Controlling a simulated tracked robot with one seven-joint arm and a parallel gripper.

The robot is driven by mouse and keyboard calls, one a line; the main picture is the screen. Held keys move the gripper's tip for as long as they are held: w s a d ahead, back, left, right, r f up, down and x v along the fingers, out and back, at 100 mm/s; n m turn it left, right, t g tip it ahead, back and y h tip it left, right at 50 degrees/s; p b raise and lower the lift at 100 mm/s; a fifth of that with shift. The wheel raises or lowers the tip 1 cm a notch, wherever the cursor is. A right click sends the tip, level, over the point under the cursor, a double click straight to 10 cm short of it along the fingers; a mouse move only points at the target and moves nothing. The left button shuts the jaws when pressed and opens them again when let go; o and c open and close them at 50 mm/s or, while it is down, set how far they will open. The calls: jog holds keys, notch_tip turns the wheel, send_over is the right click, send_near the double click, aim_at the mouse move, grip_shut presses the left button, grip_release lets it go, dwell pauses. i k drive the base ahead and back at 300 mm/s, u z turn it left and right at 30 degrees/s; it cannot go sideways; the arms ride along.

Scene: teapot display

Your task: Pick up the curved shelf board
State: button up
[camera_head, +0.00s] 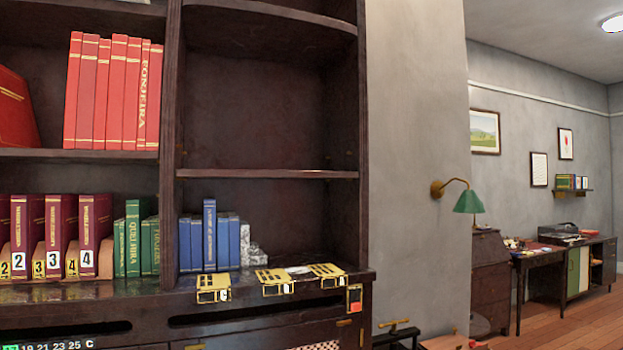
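A dark wooden bookcase fills the left half of the view. In its right bay, a shelf board with a bowed front edge (285,14) spans the top, cut off partly by the picture's upper edge. A straighter shelf board (267,174) crosses the same bay lower down, with nothing on it. I cannot tell for sure which one is the curved shelf board; the upper one looks curved. Both are seated between the bookcase's uprights. My gripper is not in view.
Red books (115,95) stand upper left; blue books (209,238) and a grey-white figure (255,254) stand below the lower board. Brass devices (275,281) sit on the front ledge. Wooden floor (590,318) shows at far right.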

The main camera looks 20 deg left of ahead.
aim_at(185, 174)
jog(key=u, duration=1.05)
jog(key=i, duration=0.1)
jog(key=z, duration=2.85)
jog(key=k, duration=2.4)
jog(key=u, duration=1.3)
jog(key=i, duration=0.5)
jog(key=u, duration=0.2)
